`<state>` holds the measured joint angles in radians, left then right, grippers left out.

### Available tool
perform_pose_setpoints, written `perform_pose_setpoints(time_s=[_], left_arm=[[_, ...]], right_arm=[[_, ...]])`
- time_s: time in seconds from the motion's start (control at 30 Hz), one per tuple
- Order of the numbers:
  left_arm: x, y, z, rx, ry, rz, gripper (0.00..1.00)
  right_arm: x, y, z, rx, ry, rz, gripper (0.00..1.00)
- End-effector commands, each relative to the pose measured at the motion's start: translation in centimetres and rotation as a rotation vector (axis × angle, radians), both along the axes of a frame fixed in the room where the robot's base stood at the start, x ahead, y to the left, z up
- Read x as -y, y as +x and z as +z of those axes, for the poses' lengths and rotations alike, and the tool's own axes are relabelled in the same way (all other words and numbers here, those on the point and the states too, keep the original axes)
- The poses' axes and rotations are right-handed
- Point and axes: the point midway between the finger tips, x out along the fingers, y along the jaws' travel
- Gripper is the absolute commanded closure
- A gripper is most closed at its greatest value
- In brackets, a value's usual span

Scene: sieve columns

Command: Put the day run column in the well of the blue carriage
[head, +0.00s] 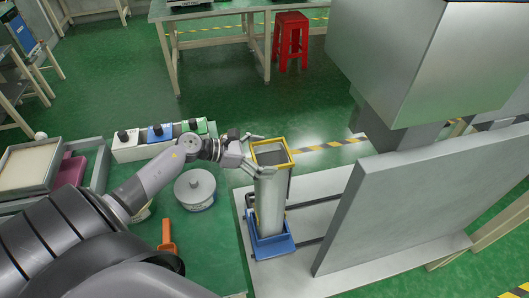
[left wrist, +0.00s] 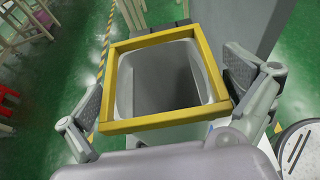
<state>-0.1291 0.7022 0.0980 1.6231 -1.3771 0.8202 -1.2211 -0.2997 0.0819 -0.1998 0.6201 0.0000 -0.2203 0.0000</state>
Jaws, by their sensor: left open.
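A pale grey square column (head: 270,205) with a yellow rim stands roughly upright on the right. Its lower end is inside the blue carriage (head: 272,248), whose walls hide the very bottom. I see no readable name on the column. My left gripper (head: 260,157) is open at the column's top, one finger on either side just below the rim. In the left wrist view the yellow rim (left wrist: 120,126) and hollow inside fill the middle, with the open fingers to the left and right. I cannot tell whether either finger touches the column. My right gripper is out of view.
The carriage sits on a grey base plate (head: 330,270) beside a large upright grey panel (head: 405,205). A round lidded tub (head: 195,190), an orange scoop (head: 167,238) and a row of white, blue and green boxes (head: 160,138) lie left of it.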

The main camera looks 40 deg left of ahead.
Motion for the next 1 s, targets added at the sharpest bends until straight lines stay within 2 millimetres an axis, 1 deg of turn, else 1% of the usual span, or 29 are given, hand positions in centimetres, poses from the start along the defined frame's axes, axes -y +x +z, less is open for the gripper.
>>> perform_pose_setpoints(time_s=[0.1, 0.17, 0.27, 0.5, 0.7, 0.8, 1.0], left_arm=[[-0.1, -0.1, 0.2, -0.001, 0.001, 0.000, 0.00], [-0.5, -0.6, 0.2, -0.002, 0.001, 0.000, 0.00], [-1.4, -1.7, 0.7, -0.002, 0.003, 0.000, 0.00], [-4.4, -5.1, 2.5, -0.003, 0.003, 0.000, 0.00], [-6.3, -7.3, 3.9, -0.001, 0.002, 0.001, 0.00], [-6.9, -7.9, 4.3, -0.001, 0.000, 0.000, 0.00], [-7.3, -8.4, 4.7, -0.001, 0.000, -0.001, 0.00]], right_arm=[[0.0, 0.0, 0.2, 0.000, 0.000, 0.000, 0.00], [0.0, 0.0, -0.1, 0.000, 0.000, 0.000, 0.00], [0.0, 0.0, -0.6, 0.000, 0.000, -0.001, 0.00], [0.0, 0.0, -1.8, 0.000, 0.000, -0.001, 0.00], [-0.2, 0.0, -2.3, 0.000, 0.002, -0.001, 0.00], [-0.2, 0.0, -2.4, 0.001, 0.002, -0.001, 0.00], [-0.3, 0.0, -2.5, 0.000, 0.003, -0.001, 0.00]])
